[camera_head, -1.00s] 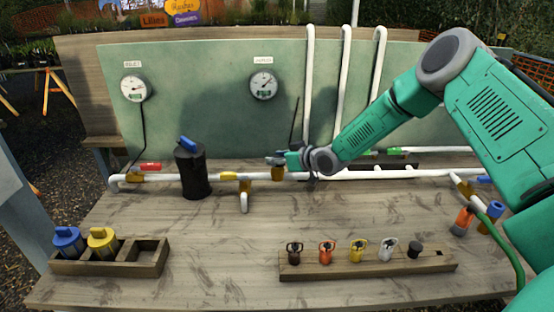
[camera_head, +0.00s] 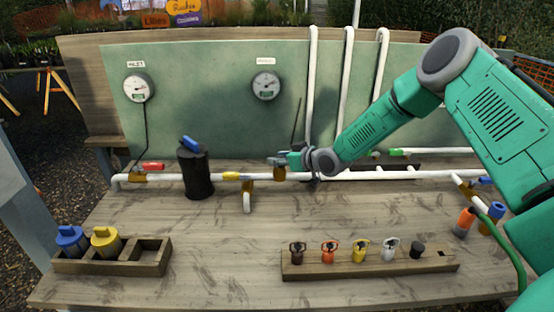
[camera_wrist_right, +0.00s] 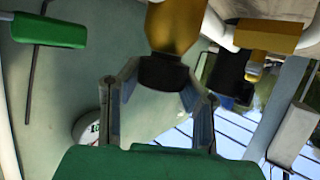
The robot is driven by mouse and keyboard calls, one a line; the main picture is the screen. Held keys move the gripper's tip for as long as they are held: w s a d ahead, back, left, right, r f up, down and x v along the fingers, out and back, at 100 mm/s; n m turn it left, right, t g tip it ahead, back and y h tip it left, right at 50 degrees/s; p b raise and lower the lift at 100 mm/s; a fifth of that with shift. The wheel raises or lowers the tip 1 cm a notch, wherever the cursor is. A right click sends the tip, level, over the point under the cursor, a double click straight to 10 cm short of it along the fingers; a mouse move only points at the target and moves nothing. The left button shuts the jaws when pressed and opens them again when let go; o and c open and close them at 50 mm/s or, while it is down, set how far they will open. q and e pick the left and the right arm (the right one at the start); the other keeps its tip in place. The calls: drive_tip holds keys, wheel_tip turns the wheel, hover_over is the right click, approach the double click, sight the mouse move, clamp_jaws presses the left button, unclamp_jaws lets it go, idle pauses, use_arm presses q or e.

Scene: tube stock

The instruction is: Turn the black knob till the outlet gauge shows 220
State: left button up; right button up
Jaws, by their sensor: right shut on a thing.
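The black knob (camera_wrist_right: 163,73) sits at the end of a brass valve body (camera_wrist_right: 176,25) in the right wrist view. My right gripper (camera_wrist_right: 160,88) has a finger on either side of the knob and is shut on it. In the head view my right gripper (camera_head: 284,160) is at the brass fitting (camera_head: 280,174) on the white pipe; the knob is hard to make out there. The outlet gauge (camera_head: 266,86) is the right-hand dial on the green panel. Its needle points to the upper right, but its numbers are too small to read. My left gripper is out of view.
The inlet gauge (camera_head: 138,88) hangs at the left. A black canister (camera_head: 197,176) stands by the white pipe (camera_head: 350,175). A wooden rack (camera_head: 370,267) with several small fittings and a wooden box (camera_head: 150,258) with blue and yellow caps lie in front. The table between is clear.

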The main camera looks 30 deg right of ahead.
drive_tip(key=shift+s+d+f, duration=0.15)
drive_tip(key=shift+s+f, duration=0.2)
drive_tip(key=shift+f, duration=0.25)
drive_tip(key=o, duration=1.2)
drive_tip(key=shift+c, duration=0.2)
drive_tip(key=shift+o, duration=0.5)
drive_tip(key=shift+r, duration=0.3)
drive_tip(key=shift+w, duration=0.1)
drive_tip(key=v, duration=1.2)
drive_tip(key=shift+d, duration=0.2)
drive_tip(key=shift+f, duration=0.1)
